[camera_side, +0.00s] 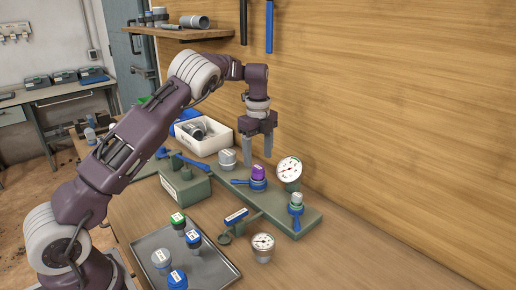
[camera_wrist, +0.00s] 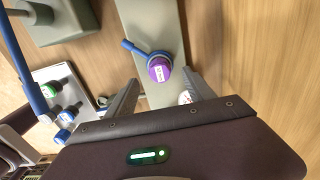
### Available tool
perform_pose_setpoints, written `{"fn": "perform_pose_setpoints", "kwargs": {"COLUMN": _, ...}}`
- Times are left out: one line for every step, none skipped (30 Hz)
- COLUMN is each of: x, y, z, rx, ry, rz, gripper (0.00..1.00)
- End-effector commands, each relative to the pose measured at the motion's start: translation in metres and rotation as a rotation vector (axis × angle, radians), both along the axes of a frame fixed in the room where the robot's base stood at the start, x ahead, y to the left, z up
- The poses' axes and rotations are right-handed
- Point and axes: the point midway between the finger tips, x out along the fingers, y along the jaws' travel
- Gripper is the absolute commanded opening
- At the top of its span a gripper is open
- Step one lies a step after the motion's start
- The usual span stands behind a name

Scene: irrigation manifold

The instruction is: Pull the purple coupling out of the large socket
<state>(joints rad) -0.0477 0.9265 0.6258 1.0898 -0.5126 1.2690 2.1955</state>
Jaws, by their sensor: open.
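The purple coupling (camera_side: 259,172) stands upright in a socket with a blue collar and lever on the green manifold board (camera_side: 275,207). In the wrist view the purple coupling (camera_wrist: 159,70) shows from above, with the blue lever (camera_wrist: 134,47) reaching to the upper left. My gripper (camera_side: 258,160) points down, open and empty, with its fingertips near the height of the coupling's top. In the wrist view my gripper (camera_wrist: 160,77) has one finger on each side of the coupling's line, apart from it. The socket's inside is hidden.
On the board stand a grey fitting (camera_side: 227,159), a dial gauge (camera_side: 289,170) and a smaller light-capped fitting (camera_side: 296,200) with a blue lever. A tray (camera_side: 215,262) of capped fittings and a loose gauge (camera_side: 263,245) lie in front. A white bin (camera_side: 206,147) stands behind; a wooden wall is at right.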

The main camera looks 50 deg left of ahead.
Motion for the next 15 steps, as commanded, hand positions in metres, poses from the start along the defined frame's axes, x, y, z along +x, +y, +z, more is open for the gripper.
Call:
{"fn": "perform_pose_setpoints", "kwargs": {"x": -0.001, "y": 0.000, "z": -0.011, "rx": 0.000, "ry": 0.005, "rz": 0.000, "gripper": 0.62}}
{"fn": "perform_pose_setpoints", "kwargs": {"x": -0.001, "y": -0.001, "z": -0.017, "rx": -0.002, "ry": 0.006, "rz": 0.001, "gripper": 0.62}}
{"fn": "perform_pose_setpoints", "kwargs": {"x": -0.001, "y": -0.001, "z": -0.024, "rx": 0.000, "ry": 0.004, "rz": 0.001, "gripper": 0.62}}
{"fn": "perform_pose_setpoints", "kwargs": {"x": -0.001, "y": -0.001, "z": -0.029, "rx": 0.000, "ry": 0.004, "rz": 0.002, "gripper": 0.62}}
{"fn": "perform_pose_setpoints", "kwargs": {"x": -0.001, "y": 0.000, "z": -0.034, "rx": 0.000, "ry": 0.003, "rz": 0.001, "gripper": 0.62}}
{"fn": "perform_pose_setpoints", "kwargs": {"x": -0.001, "y": 0.000, "z": -0.039, "rx": 0.000, "ry": 0.004, "rz": 0.002, "gripper": 0.62}}
{"fn": "perform_pose_setpoints", "kwargs": {"x": -0.001, "y": -0.001, "z": -0.042, "rx": -0.001, "ry": 0.003, "rz": 0.002, "gripper": 0.62}}
{"fn": "perform_pose_setpoints", "kwargs": {"x": -0.001, "y": 0.000, "z": -0.045, "rx": -0.001, "ry": 0.001, "rz": 0.002, "gripper": 0.62}}
{"fn": "perform_pose_setpoints", "kwargs": {"x": -0.001, "y": 0.000, "z": -0.047, "rx": 0.000, "ry": 0.001, "rz": 0.002, "gripper": 0.62}}
{"fn": "perform_pose_setpoints", "kwargs": {"x": -0.001, "y": 0.000, "z": -0.049, "rx": 0.001, "ry": 0.000, "rz": 0.001, "gripper": 0.62}}
{"fn": "perform_pose_setpoints", "kwargs": {"x": -0.001, "y": 0.000, "z": -0.050, "rx": 0.001, "ry": 0.000, "rz": 0.002, "gripper": 0.62}}
{"fn": "perform_pose_setpoints", "kwargs": {"x": -0.001, "y": 0.000, "z": -0.050, "rx": 0.001, "ry": 0.000, "rz": 0.002, "gripper": 0.62}}
{"fn": "perform_pose_setpoints", "kwargs": {"x": 0.000, "y": 0.000, "z": -0.050, "rx": 0.001, "ry": 0.000, "rz": 0.002, "gripper": 0.62}}
{"fn": "perform_pose_setpoints", "kwargs": {"x": 0.000, "y": 0.000, "z": -0.050, "rx": 0.001, "ry": 0.000, "rz": 0.002, "gripper": 0.62}}
{"fn": "perform_pose_setpoints", "kwargs": {"x": 0.000, "y": 0.000, "z": -0.050, "rx": 0.001, "ry": 0.000, "rz": 0.002, "gripper": 0.62}}
